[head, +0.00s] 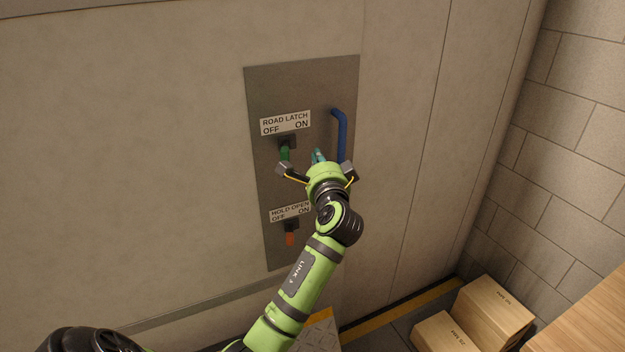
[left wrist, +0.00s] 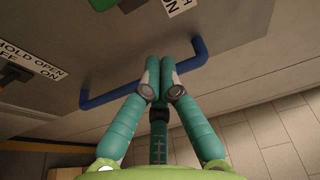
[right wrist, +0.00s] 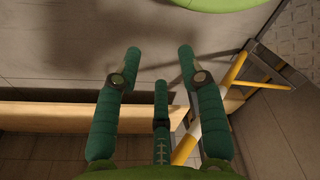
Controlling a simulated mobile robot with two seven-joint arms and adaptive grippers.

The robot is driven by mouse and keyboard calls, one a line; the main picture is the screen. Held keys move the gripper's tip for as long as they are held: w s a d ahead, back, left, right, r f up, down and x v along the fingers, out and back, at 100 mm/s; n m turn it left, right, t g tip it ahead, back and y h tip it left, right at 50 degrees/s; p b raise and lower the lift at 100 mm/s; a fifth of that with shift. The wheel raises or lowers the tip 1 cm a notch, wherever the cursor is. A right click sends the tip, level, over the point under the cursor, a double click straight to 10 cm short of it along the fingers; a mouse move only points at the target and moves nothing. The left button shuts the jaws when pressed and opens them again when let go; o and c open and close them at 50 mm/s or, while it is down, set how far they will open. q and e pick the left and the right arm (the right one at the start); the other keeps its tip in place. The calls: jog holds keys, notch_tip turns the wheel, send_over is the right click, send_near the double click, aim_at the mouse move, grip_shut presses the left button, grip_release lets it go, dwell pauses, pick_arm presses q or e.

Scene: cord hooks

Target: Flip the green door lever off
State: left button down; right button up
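The green door lever (head: 285,152) hangs down from its black mount under the "ROAD LATCH" OFF/ON sign (head: 286,122) on a grey panel. A finger joint of my left gripper is close to its lower end, and I cannot tell if they touch. A green piece shows at the top of the left wrist view (left wrist: 103,4). My left gripper (head: 318,156) is in front of the panel, between the lever and a blue handle. Its fingertips are together in the left wrist view (left wrist: 160,62), with nothing seen between them. My right gripper (right wrist: 159,52) is open and empty.
The blue handle (head: 341,130) stands out from the panel; it passes behind my left fingers in the left wrist view (left wrist: 112,95). An orange lever (head: 290,239) hangs below the "HOLD OPEN" sign (head: 290,212). Cardboard boxes (head: 492,312) stand on the floor at right.

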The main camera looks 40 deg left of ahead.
pick_arm(q)
jog(key=s+d+b, duration=0.1)
jog(key=s+b, duration=0.1)
jog(key=s, duration=0.6)
jog(key=shift+d+f, duration=0.25)
jog(key=shift+f, duration=0.05)
pick_arm(e)
jog(key=s+f, duration=0.2)
jog(key=shift+s+a+f, duration=0.2)
jog(key=shift+s+a, duration=0.1)
pick_arm(q)
jog(key=shift+d+r, duration=0.1)
jog(key=shift+d, duration=0.05)
pick_arm(e)
jog(key=shift+s+d, duration=0.15)
